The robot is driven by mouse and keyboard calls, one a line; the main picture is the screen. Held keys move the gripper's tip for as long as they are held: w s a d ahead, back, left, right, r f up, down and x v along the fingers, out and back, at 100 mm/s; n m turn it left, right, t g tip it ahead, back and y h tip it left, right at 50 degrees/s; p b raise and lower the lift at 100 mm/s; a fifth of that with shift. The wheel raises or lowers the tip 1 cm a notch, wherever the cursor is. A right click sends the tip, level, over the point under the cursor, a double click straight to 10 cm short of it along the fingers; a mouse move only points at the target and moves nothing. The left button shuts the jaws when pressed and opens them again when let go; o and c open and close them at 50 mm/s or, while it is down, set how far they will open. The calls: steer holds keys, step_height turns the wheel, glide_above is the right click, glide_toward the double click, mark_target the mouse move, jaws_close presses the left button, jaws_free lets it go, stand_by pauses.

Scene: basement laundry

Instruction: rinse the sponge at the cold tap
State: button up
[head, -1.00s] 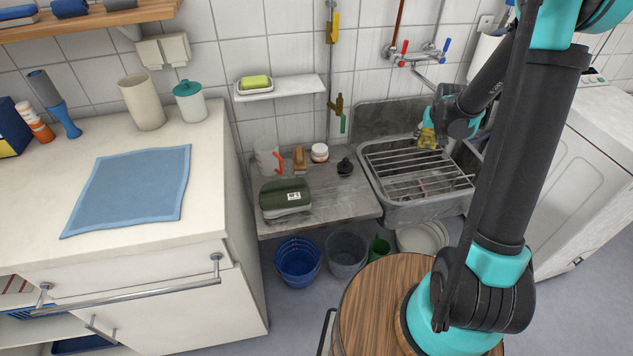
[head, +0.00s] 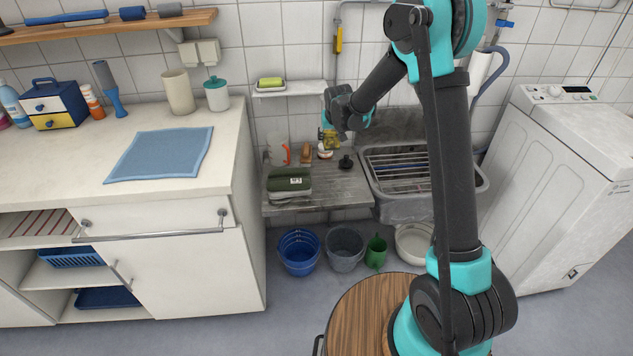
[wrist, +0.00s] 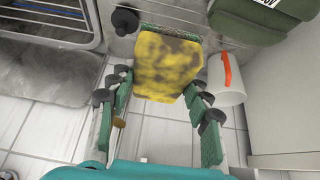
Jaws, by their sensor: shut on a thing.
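My gripper (head: 338,122) is shut on a yellow sponge (head: 330,138) and holds it in the air left of the sink, over the grey counter. In the wrist view the sponge (wrist: 165,65) shows dark brown stains across its yellow face, between the fingers of my gripper (wrist: 158,90). The grey sink (head: 405,205) with its wire rack (head: 395,168) is to the right of my gripper in the head view. The cold tap cannot be made out now; my arm covers the wall above the sink.
Buckets (head: 299,252) stand below. The washing machine (head: 560,190) is at right, a white cabinet (head: 180,270) at left.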

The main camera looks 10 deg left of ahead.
mark_target(328, 179)
step_height(328, 179, down, 19)
stand_by(0.5)
steer(key=shift+f, duration=0.15)
steer(key=o, duration=0.8)
steer(key=shift+o, duration=0.2)
steer(key=v, duration=1.2)
steer(key=shift+d+r, duration=0.15)
steer(key=shift+r, duration=0.1)
